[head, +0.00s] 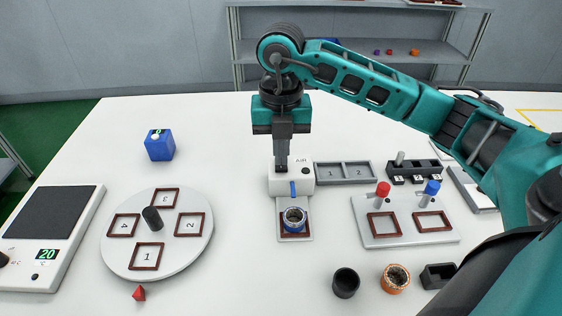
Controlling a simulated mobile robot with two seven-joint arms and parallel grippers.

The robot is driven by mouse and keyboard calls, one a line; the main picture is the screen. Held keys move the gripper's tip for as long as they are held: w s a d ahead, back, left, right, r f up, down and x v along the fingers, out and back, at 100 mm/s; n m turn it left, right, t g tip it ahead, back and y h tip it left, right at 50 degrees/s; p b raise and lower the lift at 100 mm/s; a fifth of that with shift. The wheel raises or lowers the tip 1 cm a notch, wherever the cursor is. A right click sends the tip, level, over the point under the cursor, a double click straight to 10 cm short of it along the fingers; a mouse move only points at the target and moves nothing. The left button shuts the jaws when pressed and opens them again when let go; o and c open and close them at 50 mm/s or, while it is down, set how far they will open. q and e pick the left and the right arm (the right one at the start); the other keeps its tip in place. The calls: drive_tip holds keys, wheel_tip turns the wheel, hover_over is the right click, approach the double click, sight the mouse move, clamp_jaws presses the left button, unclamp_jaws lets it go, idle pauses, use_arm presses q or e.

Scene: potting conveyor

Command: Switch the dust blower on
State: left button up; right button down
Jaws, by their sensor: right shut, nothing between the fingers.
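The dust blower (278,185) is a small white box marked AIR at the middle of the table. It has a small dark round spot (305,171) on its top right and a blue nozzle (292,188) on its front. My right gripper (282,168) points straight down with its fingers shut and empty. Its tips are at the top of the blower, left of the dark spot; whether they touch it I cannot tell. The gripper hides part of the blower's top. My left gripper is not in view.
A numbered turntable (192,250) stands left, and a board with red and blue pegs (400,237) right. A grey two-slot tray (342,182) lies close beside the blower. My right arm spans the upper right.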

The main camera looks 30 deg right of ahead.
drive_tip(key=shift+f+b, duration=0.6)
drive_tip(key=shift+f, duration=0.25)
drive_tip(key=shift+r, duration=0.1)
idle(0.3)
drive_tip(key=shift+r+p, duration=2.8)
drive_tip(key=shift+r, duration=0.65)
